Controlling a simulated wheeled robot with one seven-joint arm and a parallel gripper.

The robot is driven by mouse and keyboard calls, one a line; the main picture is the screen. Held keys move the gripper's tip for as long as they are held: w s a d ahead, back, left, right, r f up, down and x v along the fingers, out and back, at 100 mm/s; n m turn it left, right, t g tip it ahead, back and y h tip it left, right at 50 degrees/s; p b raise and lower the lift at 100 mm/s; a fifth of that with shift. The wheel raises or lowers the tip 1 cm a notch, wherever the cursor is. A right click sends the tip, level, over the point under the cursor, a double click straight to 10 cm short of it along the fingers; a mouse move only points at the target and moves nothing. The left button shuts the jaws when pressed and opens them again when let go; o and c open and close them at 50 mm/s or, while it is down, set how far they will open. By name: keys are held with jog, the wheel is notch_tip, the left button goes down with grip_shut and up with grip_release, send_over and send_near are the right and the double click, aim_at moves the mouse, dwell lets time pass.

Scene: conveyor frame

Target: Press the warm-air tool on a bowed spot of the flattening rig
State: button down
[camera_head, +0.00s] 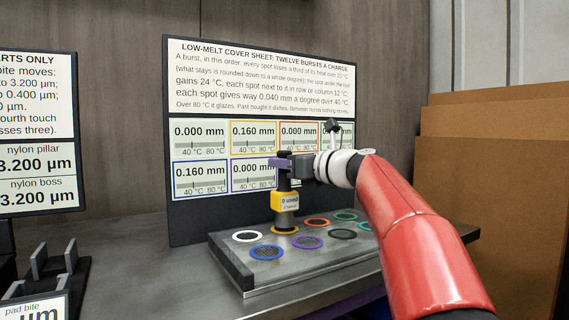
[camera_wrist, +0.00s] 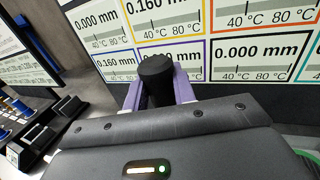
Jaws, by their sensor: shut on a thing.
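My gripper (camera_head: 282,163), with purple fingers, is shut on the upper black part of the warm-air tool (camera_head: 286,202). The tool is upright, with a yellow body and a small label. Its lower end is at the yellow-ringed spot (camera_head: 285,230) of the flattening rig (camera_head: 325,264); I cannot tell whether it touches. In the wrist view the tool's black top (camera_wrist: 157,78) stands between the fingers. The board (camera_head: 262,50) behind reads 0.160 mm in its yellow and blue panels, and 0.000 mm in the white, orange and purple ones. My arm hides other panels.
Other ringed spots surround the tool: white (camera_head: 247,236), blue (camera_head: 266,253), purple (camera_head: 307,243), orange (camera_head: 317,222) and more to the right. A dark stand (camera_head: 55,268) and another sign (camera_head: 38,95) are at left. Brown boxes (camera_head: 490,170) stand at right.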

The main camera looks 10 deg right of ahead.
jog(key=shift+f+b, duration=0.3)
jog(key=shift+f, duration=0.25)
dwell(0.9)
notch_tip(320, 180, up, 5)
jog(key=p, duration=0.5)
jog(key=shift+f, duration=0.15)
